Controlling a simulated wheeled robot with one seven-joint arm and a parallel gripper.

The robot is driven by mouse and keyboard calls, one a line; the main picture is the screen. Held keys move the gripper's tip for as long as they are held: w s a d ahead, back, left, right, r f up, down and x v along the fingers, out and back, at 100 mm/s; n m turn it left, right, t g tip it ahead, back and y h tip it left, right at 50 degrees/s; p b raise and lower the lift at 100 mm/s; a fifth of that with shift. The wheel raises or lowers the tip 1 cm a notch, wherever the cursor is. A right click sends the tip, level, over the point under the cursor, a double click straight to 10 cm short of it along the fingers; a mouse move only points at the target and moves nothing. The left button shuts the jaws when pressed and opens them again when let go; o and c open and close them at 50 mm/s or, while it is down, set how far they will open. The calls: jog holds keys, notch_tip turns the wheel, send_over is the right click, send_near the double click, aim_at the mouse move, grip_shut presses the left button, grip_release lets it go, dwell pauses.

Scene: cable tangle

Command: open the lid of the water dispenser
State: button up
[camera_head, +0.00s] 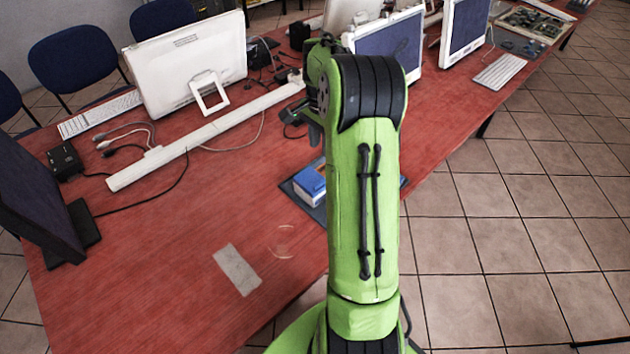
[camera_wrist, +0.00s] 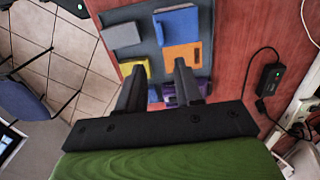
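No water dispenser or lid can be made out in either view. My gripper (camera_wrist: 159,66) is open in the wrist view, its two dark fingers apart with nothing held between them. It points toward a dark mat (camera_wrist: 143,52) on the red table, which carries coloured blocks: grey (camera_wrist: 121,35), blue (camera_wrist: 177,30), orange (camera_wrist: 184,57), yellow and purple. The fingers partly cover the yellow and purple blocks. In the head view my green arm hides most of the gripper and mat; a blue block (camera_head: 310,182) shows beside the arm.
The red table (camera_head: 130,240) holds a white monitor (camera_head: 190,65), keyboards, a long white power strip (camera_head: 200,142) and loose cables. A black adapter (camera_wrist: 270,77) lies right of the mat in the wrist view. Blue chairs stand behind; the tiled floor at right is clear.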

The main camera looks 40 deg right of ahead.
aim_at(320, 182)
notch_tip(320, 182, down, 14)
jog(key=b, duration=0.3)
jog(key=shift+w+a, duration=0.1)
grip_shut()
dwell(1.2)
